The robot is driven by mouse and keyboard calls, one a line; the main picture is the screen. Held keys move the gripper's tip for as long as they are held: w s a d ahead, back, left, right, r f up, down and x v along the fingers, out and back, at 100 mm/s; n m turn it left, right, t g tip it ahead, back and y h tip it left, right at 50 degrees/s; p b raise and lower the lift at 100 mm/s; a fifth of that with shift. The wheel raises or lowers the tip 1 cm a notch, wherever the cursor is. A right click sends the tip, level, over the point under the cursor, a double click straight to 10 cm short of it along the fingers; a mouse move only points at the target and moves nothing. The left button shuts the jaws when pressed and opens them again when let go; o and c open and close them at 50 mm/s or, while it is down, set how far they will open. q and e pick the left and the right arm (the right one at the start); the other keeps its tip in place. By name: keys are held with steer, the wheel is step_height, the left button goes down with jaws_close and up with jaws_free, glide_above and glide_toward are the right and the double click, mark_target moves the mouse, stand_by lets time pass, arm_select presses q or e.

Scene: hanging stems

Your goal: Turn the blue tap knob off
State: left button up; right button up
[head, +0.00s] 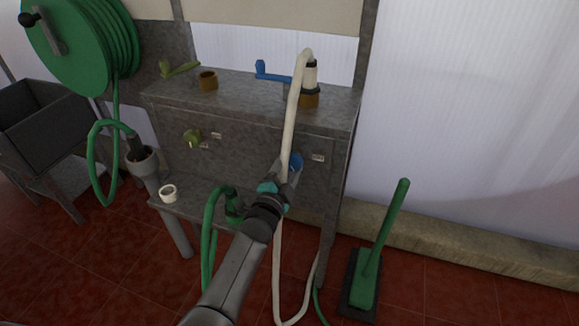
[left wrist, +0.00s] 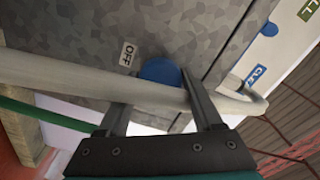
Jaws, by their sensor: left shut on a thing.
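The blue tap knob (head: 296,161) sits on the front panel of the grey metal stand, beside a small white label (head: 317,157). In the left wrist view the knob (left wrist: 160,72) is a round blue disc, with a label reading OFF (left wrist: 127,53) to its upper left. My left gripper (head: 287,172) reaches up to the panel, and its fingers (left wrist: 160,98) are shut on the knob, one on each side. A white hose (head: 291,120) passes close by the fingers and crosses the left wrist view below the knob. The knob's shaft is hidden.
A green knob (head: 192,138) sits left on the same panel. Blue (head: 272,74) and green (head: 179,69) levers stand on top. A green hose (head: 209,225) hangs by my arm. A green-handled tool (head: 384,240) stands right on the red tiled floor.

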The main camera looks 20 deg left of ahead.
arm_select(q)
steer(key=shift+m, duration=0.9)
steer(key=shift+m+b, duration=0.35)
steer(key=shift+m, duration=1.55)
arm_select(e)
steer(key=shift+w+a+r, duration=0.75)
steer(key=shift+r, duration=0.2)
steer(key=shift+w+r, duration=0.1)
arm_select(q)
steer(key=o, duration=1.4)
steer(key=shift+c, duration=0.2)
steer(key=shift+s, duration=0.15)
steer(key=shift+s, duration=0.25)
steer(key=s+p, duration=0.3)
steer(key=s, duration=1.1)
steer(key=shift+s+a+p, duration=0.25)
steer(key=shift+a+p, duration=0.05)
arm_select(e)
steer(key=s+d+f, duration=0.4)
steer(key=s, duration=0.2)
steer(key=shift+s+d+f, duration=0.15)
steer(key=shift+s+d, duration=0.05)
steer(key=shift+d, duration=0.2)
